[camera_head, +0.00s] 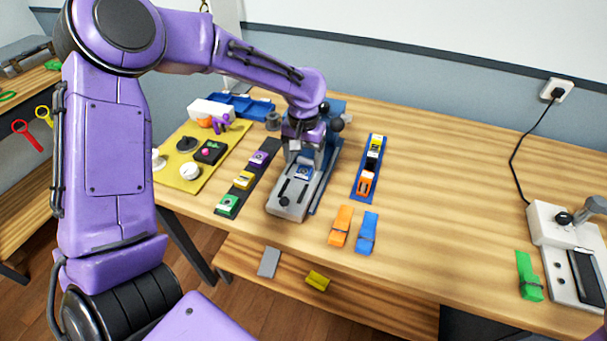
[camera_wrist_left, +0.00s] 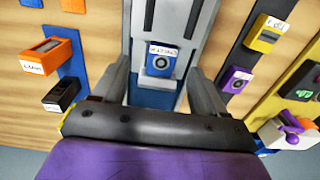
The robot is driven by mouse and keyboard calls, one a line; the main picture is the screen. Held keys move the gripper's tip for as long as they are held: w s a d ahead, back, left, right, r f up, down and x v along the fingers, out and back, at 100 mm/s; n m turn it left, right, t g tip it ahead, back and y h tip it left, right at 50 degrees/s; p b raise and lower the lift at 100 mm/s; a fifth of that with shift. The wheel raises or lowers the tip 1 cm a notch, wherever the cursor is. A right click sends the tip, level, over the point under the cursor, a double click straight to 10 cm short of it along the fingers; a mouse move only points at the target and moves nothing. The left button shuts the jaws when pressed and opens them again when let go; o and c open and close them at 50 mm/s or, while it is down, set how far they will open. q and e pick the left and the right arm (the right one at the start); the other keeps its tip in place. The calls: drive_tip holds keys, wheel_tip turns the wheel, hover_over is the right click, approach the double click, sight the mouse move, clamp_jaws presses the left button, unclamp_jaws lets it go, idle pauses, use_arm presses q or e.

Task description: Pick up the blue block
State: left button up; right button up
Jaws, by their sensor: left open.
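The blue block (camera_head: 303,173) is a small block with a round dark mark and a white label, seated on a grey device (camera_head: 290,201) on the table. In the left wrist view the blue block (camera_wrist_left: 162,62) sits between and beyond my two fingers. My left gripper (camera_head: 304,154) points down over the device, close to the block. It is open, with one finger to each side of the block in the left wrist view (camera_wrist_left: 161,85), and holds nothing. I cannot tell the exact height of the fingertips above the block. My right gripper is out of view.
A dark strip (camera_head: 250,179) with purple, yellow and green blocks lies left of the device. A blue strip (camera_head: 371,152) with yellow, black and orange blocks lies right.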

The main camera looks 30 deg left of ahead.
sight(302, 174)
use_arm(q)
drive_tip(key=f, duration=0.3)
drive_tip(key=f+p, duration=0.1)
drive_tip(key=f, duration=0.1)
drive_tip(key=shift+w+a+f, duration=0.1)
drive_tip(key=shift+a+f, duration=0.1)
drive_tip(key=shift+a, duration=0.05)
drive_tip(key=shift+r, duration=0.1)
clamp_jaws()
